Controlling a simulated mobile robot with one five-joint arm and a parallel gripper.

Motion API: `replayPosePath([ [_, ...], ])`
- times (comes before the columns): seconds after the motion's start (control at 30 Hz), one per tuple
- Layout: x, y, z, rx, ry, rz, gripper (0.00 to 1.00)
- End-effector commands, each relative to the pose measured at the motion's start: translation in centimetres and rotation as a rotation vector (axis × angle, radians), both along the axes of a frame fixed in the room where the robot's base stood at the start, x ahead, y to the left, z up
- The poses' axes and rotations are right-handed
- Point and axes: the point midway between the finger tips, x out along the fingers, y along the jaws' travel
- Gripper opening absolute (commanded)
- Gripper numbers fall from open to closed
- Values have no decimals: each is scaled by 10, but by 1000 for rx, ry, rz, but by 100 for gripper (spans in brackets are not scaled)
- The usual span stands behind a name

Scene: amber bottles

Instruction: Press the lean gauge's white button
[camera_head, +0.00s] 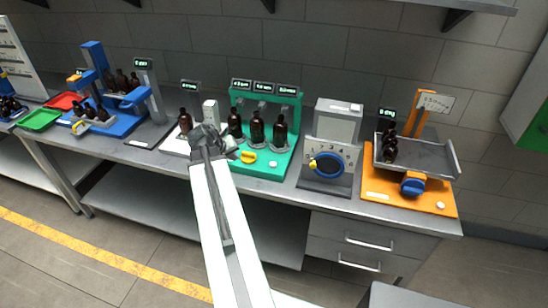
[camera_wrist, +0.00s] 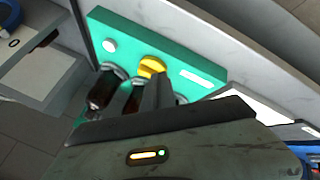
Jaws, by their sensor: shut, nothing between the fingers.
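My gripper (camera_head: 232,150) is shut and empty, at the front left of the green station (camera_head: 232,98). In the wrist view its dark fingers (camera_wrist: 157,92) reach over the green base, close to a yellow knob (camera_wrist: 152,67). A round white button (camera_wrist: 110,46) sits on that base beyond the knob, apart from the fingers. It also shows in the head view (camera_head: 272,163), right of the knob. An orange station (camera_head: 408,198) with a tilted grey tray also has a white button (camera_head: 440,205), at its front right. I cannot read which station is the lean gauge.
Amber bottles (camera_head: 257,127) stand at the back of the green station. A grey machine (camera_head: 334,130) with a blue dial stands between the two stations. Blue stations (camera_head: 100,122) and green and red trays (camera_head: 40,119) stand at the left. The bench's front edge is clear.

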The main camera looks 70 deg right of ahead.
Motion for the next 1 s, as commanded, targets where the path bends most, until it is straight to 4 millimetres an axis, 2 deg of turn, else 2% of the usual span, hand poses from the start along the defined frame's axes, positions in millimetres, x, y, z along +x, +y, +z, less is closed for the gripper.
replayPosePath([
  [0.03, -25, -21, 15, -26, 4, -40, 0],
  [0.13, -68, -53, 31, -77, 12, -100, 0],
  [0.23, -99, -74, 42, -112, 21, -141, 0],
  [0.33, -117, -85, 47, -133, 27, -162, 0],
  [0.43, -123, -88, 49, -140, 29, -170, 0],
  [0.77, -123, -88, 47, -139, 29, -170, 0],
  [1.0, -123, -88, 29, -139, 29, -170, 0],
])
